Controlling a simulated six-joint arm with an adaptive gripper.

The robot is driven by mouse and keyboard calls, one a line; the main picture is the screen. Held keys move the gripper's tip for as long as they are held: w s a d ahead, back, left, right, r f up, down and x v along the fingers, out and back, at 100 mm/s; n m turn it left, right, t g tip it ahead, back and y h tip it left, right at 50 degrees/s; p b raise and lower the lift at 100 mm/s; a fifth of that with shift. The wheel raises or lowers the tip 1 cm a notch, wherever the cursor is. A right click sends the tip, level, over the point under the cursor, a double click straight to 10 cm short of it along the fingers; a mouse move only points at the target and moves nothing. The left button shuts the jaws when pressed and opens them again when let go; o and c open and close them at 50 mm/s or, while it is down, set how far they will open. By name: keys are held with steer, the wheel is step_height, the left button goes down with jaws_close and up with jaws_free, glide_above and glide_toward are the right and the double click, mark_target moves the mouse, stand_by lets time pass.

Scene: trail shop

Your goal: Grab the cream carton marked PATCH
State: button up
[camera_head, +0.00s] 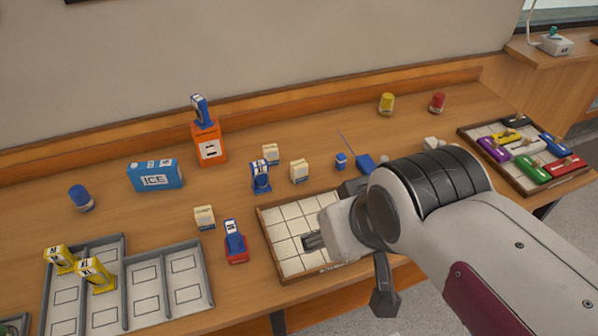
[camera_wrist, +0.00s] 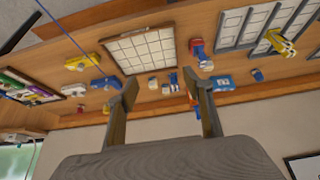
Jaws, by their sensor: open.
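Several small cream cartons stand on the counter. In the head view one (camera_head: 270,154) is behind another (camera_head: 299,171), and a third (camera_head: 205,218) stands behind the grey divided tray. The lettering is too small to tell which reads PATCH. In the wrist view, which is turned over, a cream carton (camera_wrist: 152,83) shows between the fingers and another (camera_wrist: 206,65) right of them. My gripper (camera_head: 332,214) is over the white-gridded tray; in the wrist view its fingers (camera_wrist: 164,88) are apart with nothing held.
The wood-rimmed gridded tray (camera_head: 262,232) is partly hidden by my arm. A blue ICE box (camera_head: 155,175) and orange box (camera_head: 209,143) stand behind.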

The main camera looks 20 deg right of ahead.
steer(key=w+d+f+t+h, duration=0.1)
steer(key=w+d, duration=0.1)
steer(key=w, duration=0.5)
steer(key=w+d+f+t, duration=0.1)
steer(key=w+d, duration=0.2)
steer(key=w, duration=0.3)
steer(key=n+t, duration=0.1)
steer(key=t, duration=0.2)
glide_above(302, 168)
steer(key=s, duration=0.9)
step_height(302, 168, down, 12)
steer(key=shift+w+d+f+t+y, duration=0.15)
steer(key=shift+w+f+t+y, duration=0.35)
steer(key=shift+f, duration=1.35)
steer(key=shift+w+d+f+t+y, duration=0.15)
steer(key=shift+w+f+t+y, duration=0.4)
steer(key=shift+f, duration=1.3)
steer(key=shift+w+d+f+t+y, duration=0.25)
steer(key=shift+w+f, duration=0.4)
steer(key=shift+f, duration=1.2)
steer(key=shift+w+a, duration=0.1)
steer(key=shift+x, duration=1.2)
steer(key=shift+w+a, duration=0.1)
steer(key=shift+x, duration=2.5)
